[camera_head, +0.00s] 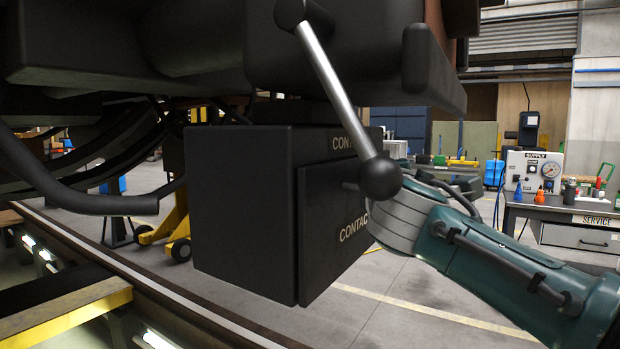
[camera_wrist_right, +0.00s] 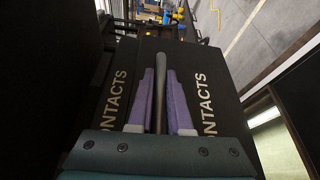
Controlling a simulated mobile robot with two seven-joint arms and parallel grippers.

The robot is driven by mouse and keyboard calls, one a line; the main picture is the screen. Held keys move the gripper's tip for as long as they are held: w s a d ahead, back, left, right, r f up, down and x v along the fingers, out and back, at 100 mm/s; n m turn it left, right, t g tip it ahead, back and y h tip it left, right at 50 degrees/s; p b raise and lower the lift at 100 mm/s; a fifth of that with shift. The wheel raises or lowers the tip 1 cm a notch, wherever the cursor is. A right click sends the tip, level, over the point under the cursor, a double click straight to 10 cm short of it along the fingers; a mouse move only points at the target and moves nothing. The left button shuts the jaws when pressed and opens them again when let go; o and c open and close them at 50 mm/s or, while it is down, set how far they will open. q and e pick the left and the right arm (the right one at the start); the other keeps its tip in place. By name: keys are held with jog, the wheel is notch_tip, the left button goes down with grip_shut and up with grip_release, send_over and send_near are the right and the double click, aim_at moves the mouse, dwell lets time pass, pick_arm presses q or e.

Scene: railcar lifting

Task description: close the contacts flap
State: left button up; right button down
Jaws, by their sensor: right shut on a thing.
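A black box (camera_head: 240,210) hangs under the railcar body in the head view. Its front carries a black flap (camera_head: 325,245) lettered CONTACTS, with the same word on the strip above it. The flap lies nearly flat over the front; I cannot tell whether a small gap stays. A grey bar handle (camera_wrist_right: 162,85) runs between the two letterings in the right wrist view. My right gripper (camera_wrist_right: 160,98) is shut on this handle, with a purple finger on each side. In the head view its fingers are hidden behind a lever's knob. My left gripper is not in view.
A grey lever (camera_head: 337,92) with a black ball knob hangs before the box, close to my right arm. The dark railcar underside is above. A service bench (camera_head: 570,212) with a supply panel (camera_head: 532,172) stands at the right. A yellow stand (camera_head: 175,210) is behind left.

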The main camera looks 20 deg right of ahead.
jog(key=shift+a, duration=0.1)
dwell(0.4)
jog(key=c, duration=1.1)
grip_release()
jog(key=shift+w, duration=0.2)
jog(key=shift+o, duration=1.3)
jog(key=shift+s, duration=0.1)
